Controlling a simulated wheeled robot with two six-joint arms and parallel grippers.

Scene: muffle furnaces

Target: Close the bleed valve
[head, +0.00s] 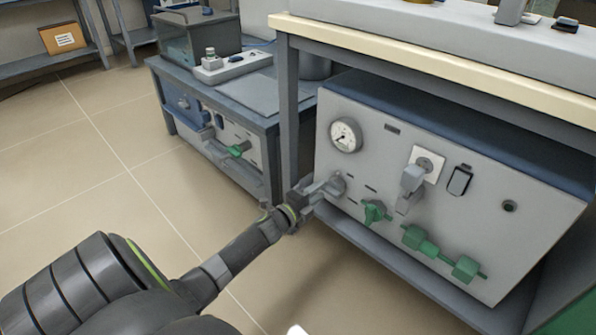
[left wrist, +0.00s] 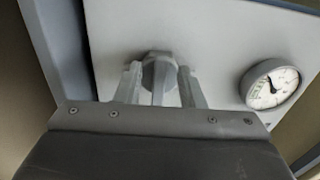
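A grey valve knob (head: 338,181) sits on the white front panel (head: 330,120) of the unit under the bench, below the round gauge (head: 346,136); it looks like the bleed valve, though no label can be read. My left gripper (head: 322,190) is right at this knob. In the left wrist view, the fingers of my left gripper (left wrist: 160,85) are apart. The knob (left wrist: 158,68) and its narrow handle lie between them, with a visible gap on each side. The gauge (left wrist: 270,85) is to the right there. My right gripper is not in view.
Right of the knob are a green valve (head: 375,212), a grey lever (head: 409,186), a green double handle (head: 440,252) and a black switch (head: 460,180). A bench leg (head: 290,120) stands close left of my gripper. Open tiled floor (head: 110,185) lies left.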

